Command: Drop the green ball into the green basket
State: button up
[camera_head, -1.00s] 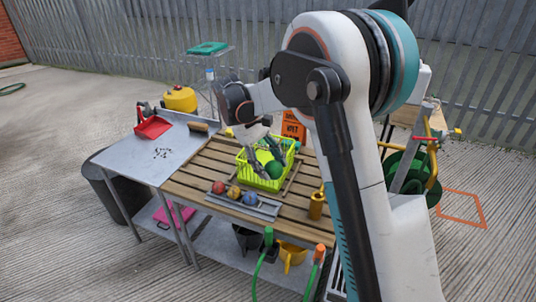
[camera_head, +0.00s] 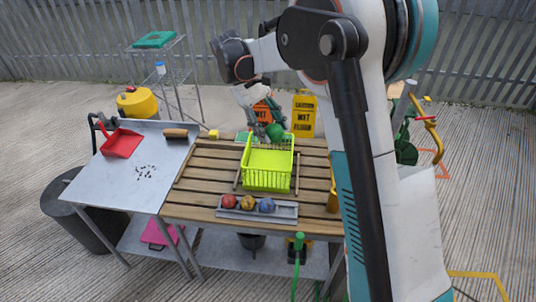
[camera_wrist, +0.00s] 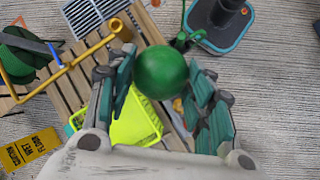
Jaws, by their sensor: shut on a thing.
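The green ball (camera_head: 275,131) is held between the fingers of my gripper (camera_head: 262,127). It shows in the wrist view (camera_wrist: 161,72) between the two teal fingers. The lime-green basket (camera_head: 267,181) stands upright on the slatted wooden table, and the visible part of its inside looks empty. In the head view the ball appears at the basket's far edge; its exact height above the rim cannot be told. In the wrist view the basket (camera_wrist: 136,122) shows beyond the ball, low and left, partly hidden by a finger.
A grey tray (camera_head: 284,213) with red, yellow-orange and blue balls lies in front of the basket. Wooden sticks flank the basket. A metal side table (camera_head: 140,182) at left holds a red dustpan (camera_head: 121,143) and a brush (camera_head: 175,133). Yellow wet-floor signs (camera_head: 303,115) stand behind.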

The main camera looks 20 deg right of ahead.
aim_at(274, 166)
jog(key=i+j+z, duration=0.25)
jog(key=j, duration=0.3)
jog(key=j+z, duration=0.25)
jog(key=j, duration=0.3)
jog(key=j+z, duration=0.3)
jog(key=j, duration=0.3)
jog(key=i+j+z, duration=0.6)
jog(key=i+j, duration=0.05)
jog(key=i, duration=0.05)
